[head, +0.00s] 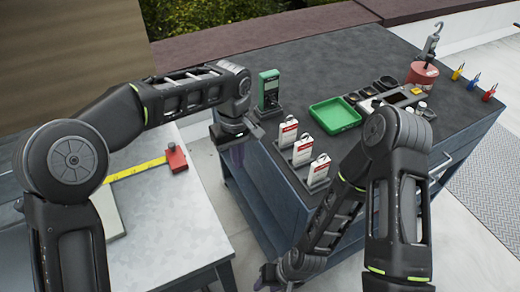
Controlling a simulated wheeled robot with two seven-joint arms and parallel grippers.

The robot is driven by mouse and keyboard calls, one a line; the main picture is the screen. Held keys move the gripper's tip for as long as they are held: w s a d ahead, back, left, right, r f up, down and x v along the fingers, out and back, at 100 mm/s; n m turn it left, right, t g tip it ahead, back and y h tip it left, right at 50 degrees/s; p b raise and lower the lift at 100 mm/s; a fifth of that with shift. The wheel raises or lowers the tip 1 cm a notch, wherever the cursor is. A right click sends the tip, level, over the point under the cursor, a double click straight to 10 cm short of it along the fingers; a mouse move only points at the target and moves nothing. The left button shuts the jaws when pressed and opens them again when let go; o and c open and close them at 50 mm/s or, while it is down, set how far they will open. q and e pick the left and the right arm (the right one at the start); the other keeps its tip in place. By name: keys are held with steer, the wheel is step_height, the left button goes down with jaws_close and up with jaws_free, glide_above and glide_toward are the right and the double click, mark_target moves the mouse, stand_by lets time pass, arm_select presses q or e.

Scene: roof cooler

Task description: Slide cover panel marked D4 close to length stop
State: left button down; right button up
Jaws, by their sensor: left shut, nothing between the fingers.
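A red block (176,158) sits at the right end of a yellow measuring tape (135,171) on the pale metal table at left; it looks like the length stop. A pale flat piece (112,214) lies on that table, mostly hidden behind my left arm. It may be the cover panel, but no D4 mark is readable. My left gripper (238,156) points down, shut and empty, right of the red block and apart from it, near the dark workbench's left edge. My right gripper (268,279) is low at the bottom centre; its fingers are too unclear to judge.
The dark workbench (300,60) holds a green meter (269,90), a green tray (335,115), several white-and-red tags (303,150) on stands and a red item with a hook (422,74). The pale table's right part (180,215) is clear. A gap separates table and workbench.

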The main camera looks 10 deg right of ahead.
arm_select(q)
steer(key=w+d+p, duration=0.1)
steer(key=d+p, duration=0.2)
steer(key=d, duration=0.3)
steer(key=shift+w, duration=0.3)
stand_by(0.7)
steer(key=shift+r, duration=0.1)
stand_by(0.6)
step_height(320, 180, up, 7)
steer(key=p, duration=0.5)
stand_by(0.5)
stand_by(0.5)
